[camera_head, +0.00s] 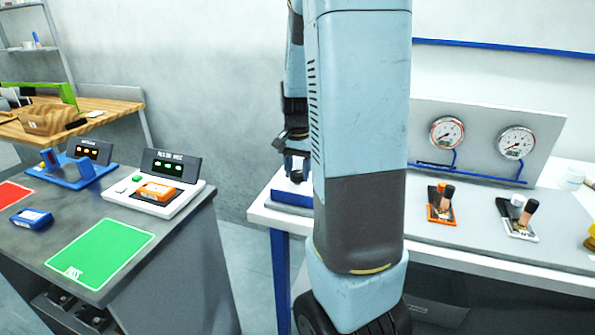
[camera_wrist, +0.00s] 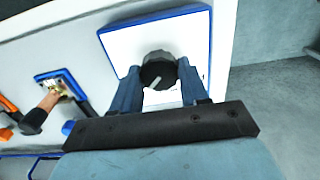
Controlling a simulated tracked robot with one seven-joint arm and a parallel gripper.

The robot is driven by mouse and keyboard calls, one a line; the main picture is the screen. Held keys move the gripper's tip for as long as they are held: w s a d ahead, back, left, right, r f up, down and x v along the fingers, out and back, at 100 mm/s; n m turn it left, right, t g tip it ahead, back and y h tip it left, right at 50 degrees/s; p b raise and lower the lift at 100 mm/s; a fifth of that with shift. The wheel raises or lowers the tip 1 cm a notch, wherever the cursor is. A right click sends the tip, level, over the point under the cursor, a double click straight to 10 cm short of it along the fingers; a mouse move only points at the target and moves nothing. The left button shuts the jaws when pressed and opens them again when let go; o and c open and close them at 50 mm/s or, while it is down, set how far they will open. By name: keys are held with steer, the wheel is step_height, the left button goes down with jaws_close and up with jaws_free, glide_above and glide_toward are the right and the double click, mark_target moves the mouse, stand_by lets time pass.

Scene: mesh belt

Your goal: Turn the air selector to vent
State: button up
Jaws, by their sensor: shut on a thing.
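The air selector shows in the wrist view as a dark round knob (camera_wrist: 158,72) with a pale pointer mark, on a white plate (camera_wrist: 194,40) with a blue border. My gripper (camera_wrist: 157,78) has its two blue fingers on either side of the knob and is shut on it. The pointer mark runs slantwise towards the lower left. No vent label can be read. In the head view, my gripper (camera_head: 296,168) is above the selector's blue-edged base (camera_head: 292,196) at the left end of the white bench; the knob is hidden there.
On the bench (camera_head: 455,254) stand an orange-based lever (camera_head: 441,214) and a white-based lever (camera_head: 518,228), right of my arm. Behind them is a panel with two gauges (camera_head: 447,133). A grey table (camera_head: 190,215) with a green mat (camera_head: 100,252) stands to the left.

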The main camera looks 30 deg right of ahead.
mark_target(296, 173)
steer(key=o, duration=1.1)
steer(key=shift+c, duration=0.2)
steer(key=shift+r, duration=0.1)
step_height(296, 173, up, 14)
steer(key=shift+f, duration=0.2)
steer(key=shift+a, duration=0.15)
steer(key=s+a+r+n+t, duration=0.3)
steer(key=s+a+n+t, duration=0.2)
steer(key=s+a+n, duration=0.5)
steer(key=s+a, duration=0.6)
steer(key=s, duration=0.1)
steer(key=shift+s+a+n+t, duration=0.25)
steer(key=shift+n+t, duration=0.05)
